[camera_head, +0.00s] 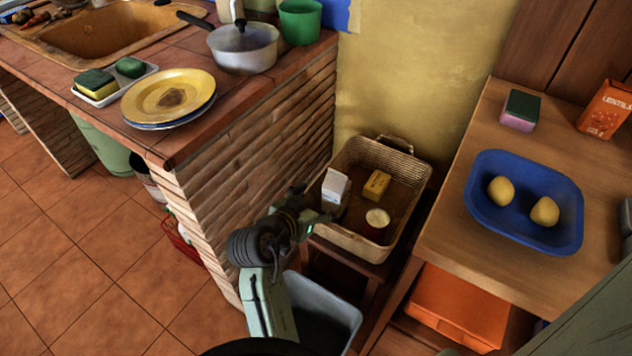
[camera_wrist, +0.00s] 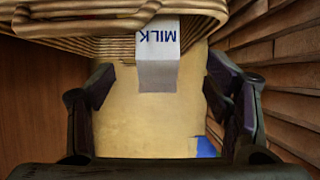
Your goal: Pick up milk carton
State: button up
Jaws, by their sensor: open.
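The milk carton (camera_head: 335,187) is white with a grey face and stands in the left part of a wicker basket (camera_head: 407,161). In the wrist view the carton (camera_wrist: 158,58) shows upside down with blue "MILK" lettering, beyond and between the open fingers of my gripper (camera_wrist: 162,92). Neither finger appears to touch it. In the head view my gripper (camera_head: 318,217) is at the basket's near left side, close to the carton, and its fingertips are hard to make out. The basket's woven rim (camera_wrist: 75,46) fills the top of the wrist view.
The basket also holds a yellow box (camera_head: 377,185) and a round tub (camera_head: 377,218). A brick counter (camera_head: 255,150) rises close on the left. A wooden table (camera_head: 440,225) with a blue tray (camera_head: 520,235) stands on the right. A grey bin (camera_head: 335,300) is below my arm.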

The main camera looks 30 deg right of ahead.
aim_at(333, 195)
jog(key=x, duration=0.4)
jog(key=shift+s+d+f, duration=0.2)
jog(key=shift+d, duration=0.2)
jog(key=p+x, duration=0.1)
jog(key=x, duration=0.5)
jog(key=shift+w+f+p, duration=0.2)
jog(key=shift+f+p, duration=0.1)
jog(key=shift+p, duration=0.1)
jog(key=shift+r, duration=0.15)
grip_shut()
